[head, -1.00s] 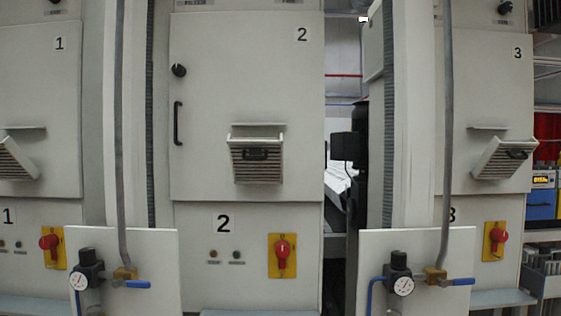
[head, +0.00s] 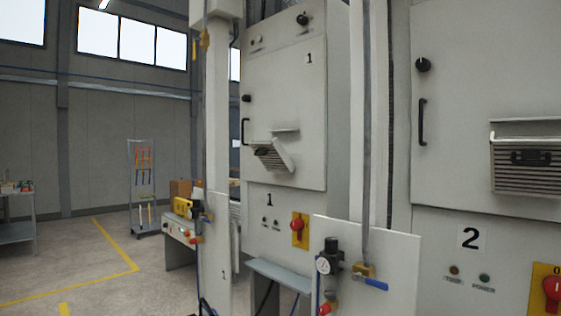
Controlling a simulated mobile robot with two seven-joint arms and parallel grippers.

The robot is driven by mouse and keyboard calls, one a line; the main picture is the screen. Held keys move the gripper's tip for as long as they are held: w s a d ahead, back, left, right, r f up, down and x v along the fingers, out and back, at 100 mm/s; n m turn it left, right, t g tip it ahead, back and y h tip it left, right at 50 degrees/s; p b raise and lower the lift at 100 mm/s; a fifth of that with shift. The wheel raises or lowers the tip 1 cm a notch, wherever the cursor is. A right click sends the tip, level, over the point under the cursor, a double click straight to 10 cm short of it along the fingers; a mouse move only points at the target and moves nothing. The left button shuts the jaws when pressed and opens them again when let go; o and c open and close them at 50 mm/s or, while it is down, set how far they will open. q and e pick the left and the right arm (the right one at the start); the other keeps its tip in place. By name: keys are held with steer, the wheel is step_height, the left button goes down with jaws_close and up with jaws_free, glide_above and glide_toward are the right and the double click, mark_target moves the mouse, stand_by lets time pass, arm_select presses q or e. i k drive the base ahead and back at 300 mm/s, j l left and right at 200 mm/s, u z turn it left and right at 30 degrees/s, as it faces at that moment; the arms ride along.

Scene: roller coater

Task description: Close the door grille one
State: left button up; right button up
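Cabinet one (head: 284,110) stands in the middle of the head view, marked with the number 1 on its door and lower panel. Its door grille (head: 269,156) is tilted outward at the bottom of the door, below a small ledge, with a dark handle on its face. The grille stands open at an angle to the door. Neither of my grippers is in view.
Cabinet two (head: 460,100) with its own tilted grille (head: 527,165) is at the right. A panel with a gauge and blue-handled valve (head: 370,283) stands in front between the cabinets. Open floor with yellow lines (head: 100,275) lies at the left, with a tool rack (head: 143,185) behind.

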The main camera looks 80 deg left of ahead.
mark_target(272, 155)
steer(key=j+u, duration=0.1)
steer(key=u, duration=2.55)
